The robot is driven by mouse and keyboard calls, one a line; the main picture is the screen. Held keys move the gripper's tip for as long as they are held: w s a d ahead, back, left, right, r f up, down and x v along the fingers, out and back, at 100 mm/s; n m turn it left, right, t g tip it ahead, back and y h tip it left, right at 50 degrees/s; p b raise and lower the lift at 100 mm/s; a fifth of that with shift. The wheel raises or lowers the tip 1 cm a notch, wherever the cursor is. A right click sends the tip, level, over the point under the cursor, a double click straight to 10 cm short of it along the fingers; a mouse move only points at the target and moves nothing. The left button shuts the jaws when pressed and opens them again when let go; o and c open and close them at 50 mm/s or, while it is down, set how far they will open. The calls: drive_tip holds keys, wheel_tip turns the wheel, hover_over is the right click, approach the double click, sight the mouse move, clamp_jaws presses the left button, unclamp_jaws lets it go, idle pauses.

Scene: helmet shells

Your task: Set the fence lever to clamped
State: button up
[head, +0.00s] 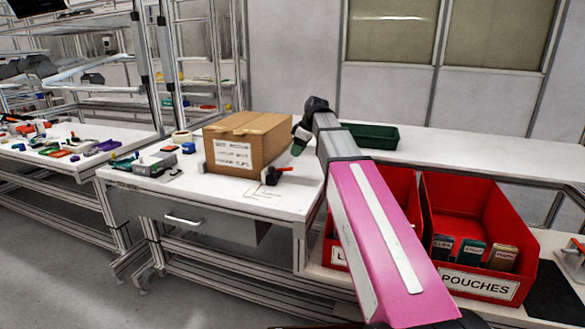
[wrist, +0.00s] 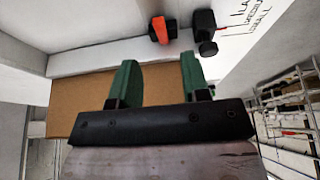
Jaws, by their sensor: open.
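The fence lever (head: 283,169) has a red handle on a dark base and sits on the white bench just right of the cardboard box. In the wrist view the orange-red lever (wrist: 159,29) lies past my fingertips, beside a black knob (wrist: 205,25). My gripper (head: 298,143) is above the bench, right of the box and above the lever. In the wrist view my gripper (wrist: 158,73) has its two green fingers spread with nothing held between them. The lever is apart from the fingers. I cannot tell from its angle whether it is clamped.
The cardboard box (head: 247,142) stands close to the left of my gripper. A green tray (head: 371,135) is behind my arm. Red bins (head: 475,215) with pouches are at the right. Small tools and a tape roll (head: 181,137) lie left of the box.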

sight(290, 168)
drive_tip(key=x, duration=0.8)
drive_tip(key=shift+a+f, duration=0.15)
drive_tip(key=shift+f, duration=0.2)
clamp_jaws()
